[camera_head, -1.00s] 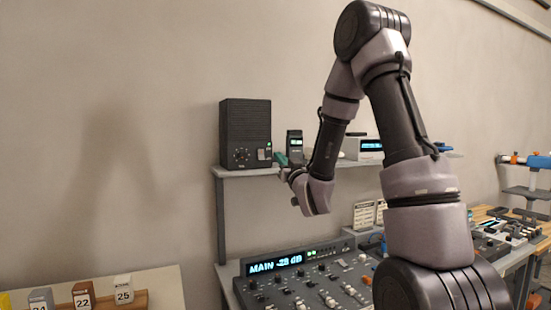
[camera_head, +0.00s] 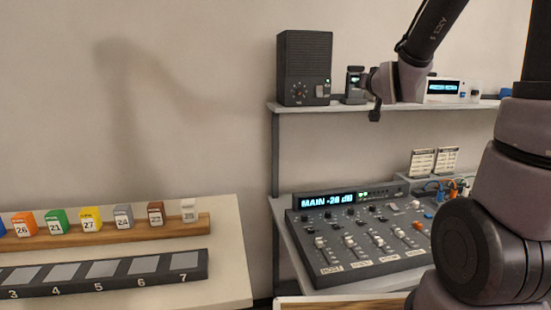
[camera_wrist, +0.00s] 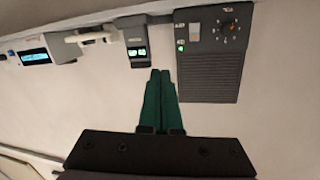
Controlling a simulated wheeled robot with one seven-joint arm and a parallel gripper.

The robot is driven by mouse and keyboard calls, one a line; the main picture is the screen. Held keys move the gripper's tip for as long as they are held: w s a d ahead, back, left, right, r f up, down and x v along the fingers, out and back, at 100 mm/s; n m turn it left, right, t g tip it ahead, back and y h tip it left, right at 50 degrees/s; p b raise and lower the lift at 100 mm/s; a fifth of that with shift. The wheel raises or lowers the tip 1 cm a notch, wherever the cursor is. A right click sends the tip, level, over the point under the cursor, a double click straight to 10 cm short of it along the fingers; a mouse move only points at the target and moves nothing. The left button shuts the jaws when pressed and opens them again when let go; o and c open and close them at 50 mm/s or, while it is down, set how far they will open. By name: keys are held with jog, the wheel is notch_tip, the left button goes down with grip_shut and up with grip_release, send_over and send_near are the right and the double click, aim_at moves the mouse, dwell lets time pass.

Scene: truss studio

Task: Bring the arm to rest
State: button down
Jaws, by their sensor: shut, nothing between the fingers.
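My gripper (camera_wrist: 160,74) shows in the wrist view as two green fingers lying side by side, shut with nothing between them. In that view, which is upside down, the fingertips overlap the wall between a small dark meter and a black speaker. In the head view my arm is raised at the right, and its wrist (camera_head: 400,82) hangs in front of the shelf, just right of the meter. The fingers themselves are hard to make out there.
The black speaker (camera_head: 304,68), the meter (camera_head: 354,84) and a white device with a blue display (camera_head: 444,90) stand on the shelf (camera_head: 330,107). Below is a mixing console (camera_head: 345,260). A table at left holds a rack of numbered blocks (camera_head: 130,232). The wall between is bare.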

jog(key=s+a+f+m+g+y, duration=0.1)
jog(key=s+g, duration=0.8)
jog(key=s, duration=1.8)
jog(key=shift+s+a+f+m+g+y, duration=0.15)
jog(key=shift+s+f+m+g+y, duration=0.15)
jog(key=shift+s+f+m+y, duration=0.15)
jog(key=shift+w, duration=0.15)
